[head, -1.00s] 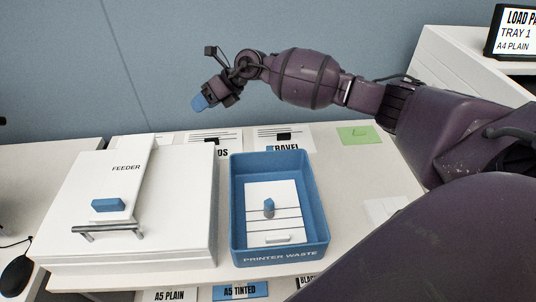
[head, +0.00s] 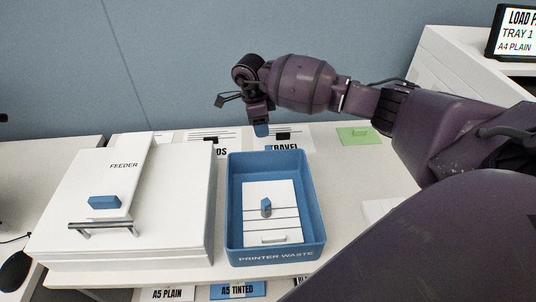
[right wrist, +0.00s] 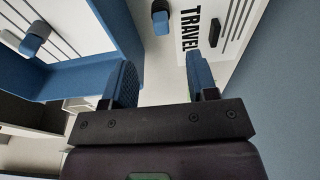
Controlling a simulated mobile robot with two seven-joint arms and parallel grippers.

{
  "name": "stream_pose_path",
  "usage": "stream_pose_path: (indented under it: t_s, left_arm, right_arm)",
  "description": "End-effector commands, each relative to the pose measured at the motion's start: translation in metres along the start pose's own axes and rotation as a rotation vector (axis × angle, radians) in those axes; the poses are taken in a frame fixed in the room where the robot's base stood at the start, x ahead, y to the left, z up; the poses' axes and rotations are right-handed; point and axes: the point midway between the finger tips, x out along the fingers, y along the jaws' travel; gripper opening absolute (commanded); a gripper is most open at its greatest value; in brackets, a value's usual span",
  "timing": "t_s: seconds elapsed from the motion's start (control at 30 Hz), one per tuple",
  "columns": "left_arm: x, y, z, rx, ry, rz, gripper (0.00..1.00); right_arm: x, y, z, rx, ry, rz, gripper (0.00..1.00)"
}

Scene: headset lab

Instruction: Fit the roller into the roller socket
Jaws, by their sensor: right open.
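My right gripper (head: 261,131) hangs over the back of the table behind the blue bin, pointing down. In the right wrist view (right wrist: 160,84) its blue-padded fingers are apart with nothing between them. Beyond them, a small blue piece with a greyish end (right wrist: 161,18) lies beside the TRAVEL sheet (right wrist: 203,45); it may be the roller, but I cannot be sure. In the head view the bin wall and gripper largely hide that spot. I cannot tell which part is the roller socket. My left gripper is not in view.
The blue PRINTER WASTE bin (head: 319,215) holds a white panel (head: 285,205) with a blue knob (head: 266,207). At left stands the white feeder (head: 150,240) with a blue block (head: 104,202) and a grey bar (head: 103,227). A green note (head: 353,136) lies on the right.

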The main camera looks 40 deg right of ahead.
Motion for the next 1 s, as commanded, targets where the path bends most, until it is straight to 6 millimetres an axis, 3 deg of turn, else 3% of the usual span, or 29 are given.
stream_pose_path:
  t_s: [0.2,0.47,0.73,1.0]
  left_arm:
    - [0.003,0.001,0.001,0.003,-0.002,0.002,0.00]
    - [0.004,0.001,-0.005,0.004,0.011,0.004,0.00]
    - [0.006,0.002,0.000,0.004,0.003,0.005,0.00]
    - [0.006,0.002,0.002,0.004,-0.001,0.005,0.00]
  right_arm:
    - [0.034,0.001,0.000,0.002,0.000,0.005,0.53]
    - [0.049,0.001,-0.002,0.002,-0.001,0.004,0.53]
    - [0.086,0.000,-0.005,0.003,-0.001,0.006,0.53]
    - [0.091,-0.001,-0.006,0.002,-0.002,0.000,0.53]
